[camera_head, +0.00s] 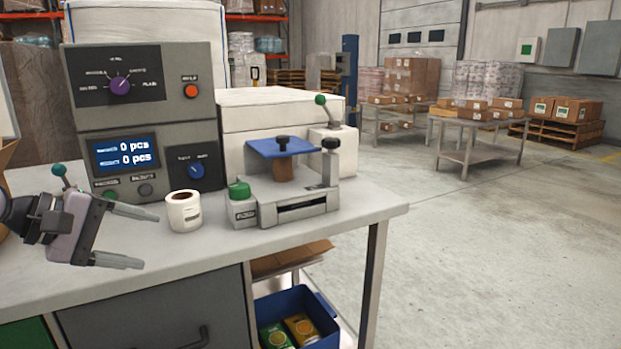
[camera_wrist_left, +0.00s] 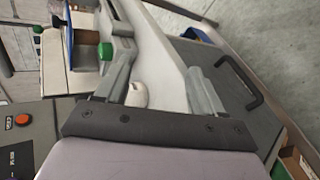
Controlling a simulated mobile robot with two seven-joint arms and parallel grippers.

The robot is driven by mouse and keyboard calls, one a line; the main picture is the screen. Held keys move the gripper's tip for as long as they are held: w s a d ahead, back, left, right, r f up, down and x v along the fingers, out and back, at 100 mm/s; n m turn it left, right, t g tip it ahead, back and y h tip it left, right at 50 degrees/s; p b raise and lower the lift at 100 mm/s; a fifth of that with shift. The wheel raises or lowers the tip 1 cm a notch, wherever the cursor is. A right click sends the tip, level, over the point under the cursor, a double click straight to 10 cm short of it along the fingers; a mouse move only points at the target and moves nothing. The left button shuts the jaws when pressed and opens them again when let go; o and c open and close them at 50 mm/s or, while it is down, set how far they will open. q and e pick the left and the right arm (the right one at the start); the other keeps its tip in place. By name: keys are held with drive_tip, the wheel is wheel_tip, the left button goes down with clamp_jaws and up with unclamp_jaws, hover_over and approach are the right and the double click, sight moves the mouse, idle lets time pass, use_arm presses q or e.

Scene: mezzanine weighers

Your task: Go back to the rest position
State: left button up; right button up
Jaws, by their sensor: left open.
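My left gripper (camera_head: 128,238) comes in from the left over the front left of the workbench. Its two grey fingers are spread apart with nothing between them. It also shows in the left wrist view (camera_wrist_left: 158,88), with the bench's edge and a drawer handle (camera_wrist_left: 240,85) beyond the fingers. The white label roll (camera_head: 184,211) stands on the bench to the right of the fingers, apart from them. My right gripper is in neither view.
The grey control box (camera_head: 145,75) stands at the back of the workbench (camera_head: 330,230). A press device (camera_head: 290,210) with a blue plate (camera_head: 280,147) stands right of the roll. A blue bin (camera_head: 325,325) sits below.

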use_arm(q)
drive_tip(key=s+d+f+n+t+h, duration=0.25)
drive_tip(key=d+f+n+h, duration=0.35)
drive_tip(key=n, duration=0.6)
drive_tip(key=s+d+f+n+t+h, duration=0.1)
drive_tip(key=d+f+n+t, duration=0.2)
drive_tip(key=d+n, duration=0.65)
drive_tip(key=s+a+f+m+g+y, duration=0.2)
drive_tip(key=s+f+m+y, duration=0.55)
drive_tip(key=f+m, duration=0.8)
drive_tip(key=s+a+f+m+g+y, duration=0.15)
drive_tip(key=s+f+m+y, duration=0.35)
drive_tip(key=s+f+m, duration=1.05)
drive_tip(key=w+a+r+m+p, duration=0.1)
drive_tip(key=w+r+m+p, duration=0.1)
drive_tip(key=r+p, duration=0.6)
drive_tip(key=w+a+r+m+p, duration=0.1)
drive_tip(key=w+r+p, duration=0.1)
drive_tip(key=r+p, duration=0.7)
drive_tip(key=shift+w+m+y, duration=0.3)
drive_tip(key=shift+m+y, duration=0.05)
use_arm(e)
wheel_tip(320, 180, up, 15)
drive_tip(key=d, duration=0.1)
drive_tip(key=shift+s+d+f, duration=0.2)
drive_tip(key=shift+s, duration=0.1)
